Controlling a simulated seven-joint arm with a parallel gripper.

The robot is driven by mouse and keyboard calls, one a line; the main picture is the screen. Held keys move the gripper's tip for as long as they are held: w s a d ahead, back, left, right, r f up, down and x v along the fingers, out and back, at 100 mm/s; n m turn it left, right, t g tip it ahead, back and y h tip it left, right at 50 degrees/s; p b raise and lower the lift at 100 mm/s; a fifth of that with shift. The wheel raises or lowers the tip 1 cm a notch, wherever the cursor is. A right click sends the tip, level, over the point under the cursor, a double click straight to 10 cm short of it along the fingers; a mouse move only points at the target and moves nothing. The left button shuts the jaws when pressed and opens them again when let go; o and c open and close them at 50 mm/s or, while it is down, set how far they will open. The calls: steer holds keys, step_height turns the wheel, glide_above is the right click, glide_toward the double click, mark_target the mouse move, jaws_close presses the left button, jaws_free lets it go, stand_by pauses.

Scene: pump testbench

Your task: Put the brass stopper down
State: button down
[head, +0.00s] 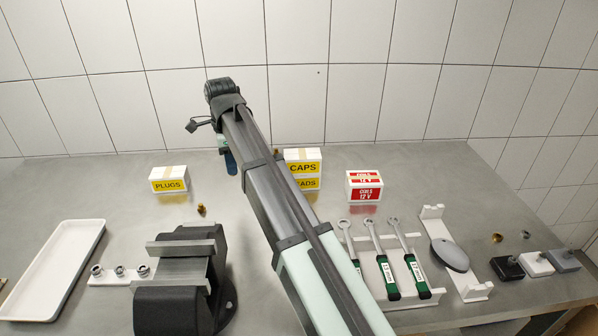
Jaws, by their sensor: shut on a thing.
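My arm rises across the middle of the head view to a dark wrist at the upper left, in front of the tiled wall. My gripper's fingers cannot be made out; they seem hidden behind the arm, so what they hold does not show. A small brass piece (202,210) stands on the steel bench just behind the vise (180,285). Another small brass piece (497,238) lies at the right of the bench. I cannot tell whether either is the brass stopper.
A white tray (32,298) lies at the left, near a strip with metal fittings (119,272). The plugs box (169,180), caps box (303,161) and red-and-white box (364,186) stand at the back. Wrenches (412,275), a grey oval part (451,255) and small blocks (536,262) are right.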

steer(key=n, duration=0.3)
steer(key=shift+s+d+n, duration=0.15)
steer(key=shift+n, duration=0.15)
steer(key=d+n, duration=0.1)
steer(key=n, duration=0.3)
step_height(320, 180, up, 6)
steer(key=m, duration=0.9)
glide_above(368, 182)
steer(key=shift+f, duration=4.5)
steer(key=shift+f, duration=0.1)
